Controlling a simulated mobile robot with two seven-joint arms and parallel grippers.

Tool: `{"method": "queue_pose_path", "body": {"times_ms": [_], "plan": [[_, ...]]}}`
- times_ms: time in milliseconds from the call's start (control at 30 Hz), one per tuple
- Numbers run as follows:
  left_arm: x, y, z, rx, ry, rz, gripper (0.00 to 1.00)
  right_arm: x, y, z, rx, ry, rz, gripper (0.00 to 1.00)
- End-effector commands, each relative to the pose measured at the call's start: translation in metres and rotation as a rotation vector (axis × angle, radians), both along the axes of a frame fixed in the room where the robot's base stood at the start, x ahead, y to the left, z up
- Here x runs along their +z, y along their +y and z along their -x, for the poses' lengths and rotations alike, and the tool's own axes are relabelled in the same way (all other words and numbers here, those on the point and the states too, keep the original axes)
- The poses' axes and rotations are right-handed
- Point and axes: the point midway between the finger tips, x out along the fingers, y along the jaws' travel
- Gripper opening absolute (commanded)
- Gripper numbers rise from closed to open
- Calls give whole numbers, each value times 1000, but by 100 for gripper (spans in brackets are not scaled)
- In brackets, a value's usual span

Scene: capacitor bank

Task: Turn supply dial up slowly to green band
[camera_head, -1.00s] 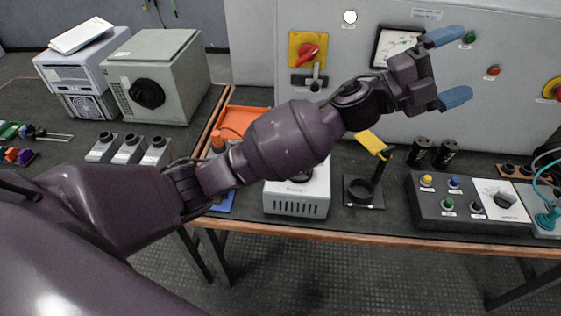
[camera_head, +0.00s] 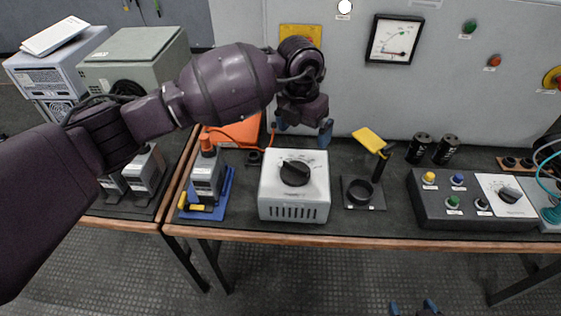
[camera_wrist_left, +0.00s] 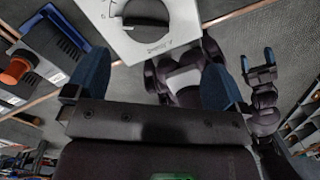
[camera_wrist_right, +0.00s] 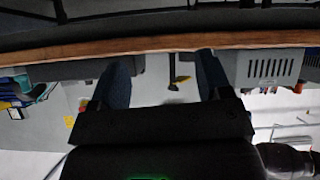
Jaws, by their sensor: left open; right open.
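The supply is a white box (camera_head: 294,205) with a black dial (camera_head: 295,173) on its sloped top, standing on the bench. In the left wrist view the dial (camera_wrist_left: 147,12) shows at the top, partly cut off. The gauge with coloured bands (camera_head: 394,39) hangs on the grey panel; its needle's exact reading is too small to tell. My left gripper (camera_head: 304,132) is open and empty, just behind and above the supply box, fingers pointing down. My right gripper (camera_head: 412,308) is open and empty, low in front of the bench, mostly below the head view.
A blue stand with an orange-topped grey device (camera_head: 207,175) is left of the supply. A black ring holder with a yellow flag (camera_head: 369,139) is on its right. A control box (camera_head: 440,204) stands further right. The floor in front is clear.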

Motion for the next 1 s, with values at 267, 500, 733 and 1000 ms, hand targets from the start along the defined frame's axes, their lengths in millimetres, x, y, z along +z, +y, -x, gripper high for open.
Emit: {"method": "queue_pose_path", "body": {"times_ms": [267,500,733,1000], "plan": [[-5,17,4,67,28,-109,100,-2,0,3,-3,8,-1,71],[-36,17,5,67,32,-107,100,-9,1,5,-4,19,-3,71],[-77,17,5,66,33,-105,100,-13,1,5,-3,22,-3,71],[-105,17,5,67,29,-104,100,-9,3,-5,5,4,-3,71]]}}
